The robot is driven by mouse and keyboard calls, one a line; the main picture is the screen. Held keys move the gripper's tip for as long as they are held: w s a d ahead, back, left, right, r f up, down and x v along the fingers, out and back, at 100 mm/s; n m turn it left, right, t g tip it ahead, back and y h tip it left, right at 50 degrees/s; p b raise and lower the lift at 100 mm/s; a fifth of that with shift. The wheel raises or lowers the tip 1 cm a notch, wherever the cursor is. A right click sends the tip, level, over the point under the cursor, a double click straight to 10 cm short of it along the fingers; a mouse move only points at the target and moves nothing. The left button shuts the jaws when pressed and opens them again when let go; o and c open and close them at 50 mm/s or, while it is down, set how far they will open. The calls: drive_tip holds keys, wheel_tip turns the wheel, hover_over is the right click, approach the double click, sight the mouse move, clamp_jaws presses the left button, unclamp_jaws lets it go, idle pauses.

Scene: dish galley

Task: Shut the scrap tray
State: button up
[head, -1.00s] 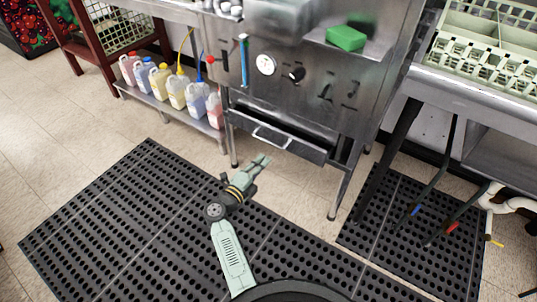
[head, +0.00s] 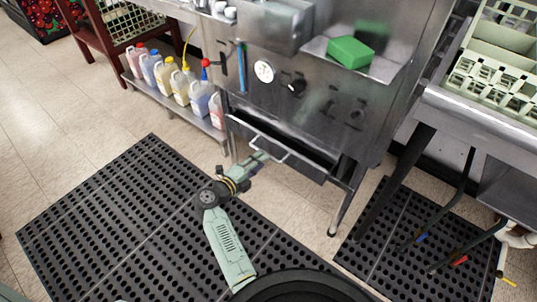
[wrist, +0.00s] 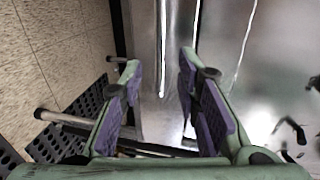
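The scrap tray (head: 310,168) is a dark metal drawer with a bar handle (head: 285,155), low in the front of the steel machine. It stands partly pulled out, and its dark inside shows above the front edge. My gripper (head: 260,158) is at the left part of the tray front, overlapping the handle in the head view; whether it touches cannot be told. In the wrist view my gripper (wrist: 160,78) is open, with a gap between its purple-padded fingers. Nothing is clearly held there. A pale bar (wrist: 60,118) passes behind the left finger; I cannot tell what it is.
Several coloured jugs (head: 180,84) stand on a low shelf left of the machine. A green block (head: 350,51) lies on a steel ledge above. Machine legs (head: 343,205) and hoses (head: 450,195) are at the right. Black perforated mats (head: 120,215) cover the floor.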

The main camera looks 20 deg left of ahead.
drive_tip(key=x, duration=0.5)
drive_tip(key=shift+w, duration=0.15)
drive_tip(key=shift+c, duration=0.6)
clamp_jaws()
